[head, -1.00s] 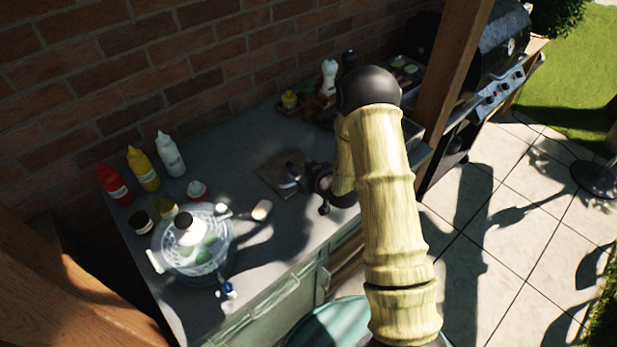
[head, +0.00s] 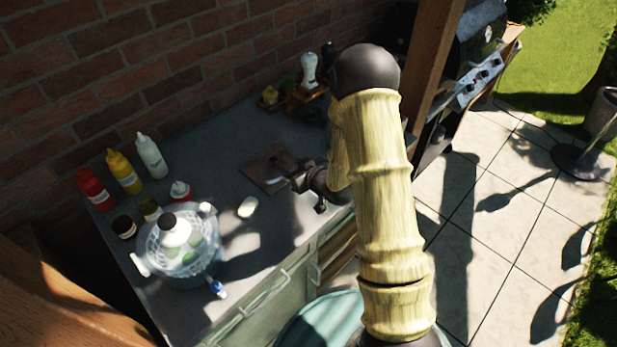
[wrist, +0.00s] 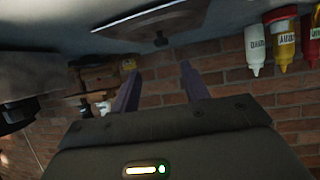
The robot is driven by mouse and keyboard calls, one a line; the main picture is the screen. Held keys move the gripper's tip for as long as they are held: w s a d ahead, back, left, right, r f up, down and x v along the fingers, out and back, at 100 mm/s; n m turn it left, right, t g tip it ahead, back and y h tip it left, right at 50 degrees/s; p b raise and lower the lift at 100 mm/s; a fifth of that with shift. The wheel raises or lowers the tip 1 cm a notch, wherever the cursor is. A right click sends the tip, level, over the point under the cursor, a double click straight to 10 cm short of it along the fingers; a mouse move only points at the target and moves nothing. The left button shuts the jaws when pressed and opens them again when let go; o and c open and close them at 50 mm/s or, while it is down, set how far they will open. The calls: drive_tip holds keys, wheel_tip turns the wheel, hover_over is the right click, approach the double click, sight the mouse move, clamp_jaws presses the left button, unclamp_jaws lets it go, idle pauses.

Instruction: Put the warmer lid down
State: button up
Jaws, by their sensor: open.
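Red (head: 96,190), yellow (head: 124,173) and white (head: 152,158) bottles stand at the back left. A clear-covered bowl (head: 180,265) stands at the front left. A wooden caddy (head: 303,97) stands near the brick wall. A wooden post (head: 437,75) is right of my arm.

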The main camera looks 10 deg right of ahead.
drive_tip(key=s+d+r+m+g+h, duration=0.35)
drive_tip(key=s+d+r+h, duration=0.2)
drive_tip(key=s+r, duration=0.3)
drive_tip(key=s+r+m+g, duration=0.1)
drive_tip(key=s+r+g, duration=0.1)
drive_tip(key=s, duration=0.5)
drive_tip(key=s+d+r+m+g, duration=0.1)
drive_tip(key=s+r+g, duration=0.1)
drive_tip(key=s, duration=0.5)
drive_tip(key=shift+s+g, duration=0.4)
drive_tip(key=shift+g, duration=0.15)
drive_tip(key=shift+o, duration=0.2)
drive_tip(key=shift+r, duration=0.1)
drive_tip(key=shift+c, duration=0.2)
drive_tip(key=shift+c, duration=1.1)
drive_tip(key=shift+d, duration=0.1)
